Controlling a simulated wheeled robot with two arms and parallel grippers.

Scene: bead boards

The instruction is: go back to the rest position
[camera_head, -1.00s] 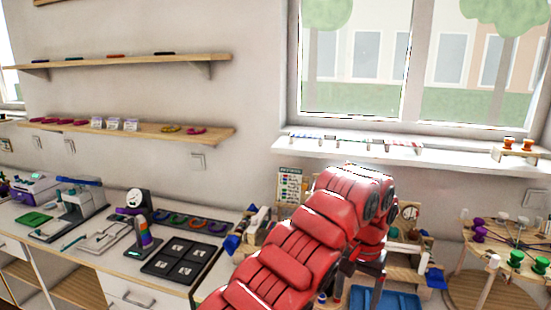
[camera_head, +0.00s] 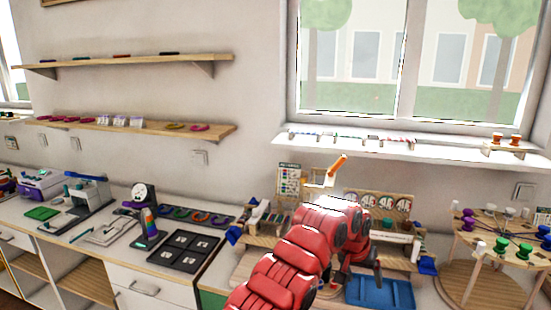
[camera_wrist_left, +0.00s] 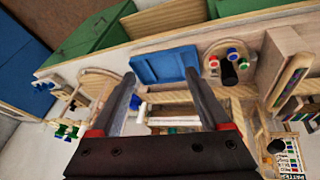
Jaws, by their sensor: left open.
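My left arm (camera_head: 285,270) comes in from the bottom of the head view, red and bent over the bench. My left gripper (camera_head: 362,272) hangs beyond the wrist, mostly hidden behind the arm. In the left wrist view the two dark fingers of the gripper (camera_wrist_left: 160,80) are wide apart with nothing between them. They are above the bench, with a blue tray (camera_wrist_left: 160,66) beyond the tips. My right gripper is not in the head view.
The blue tray (camera_head: 380,292) lies right of my arm. A round spool stand (camera_head: 500,270) is at the far right. A black tray (camera_head: 185,250) and a rainbow-coloured stand (camera_head: 149,224) are on the left bench. The wooden rack (camera_head: 395,228) stands behind my arm.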

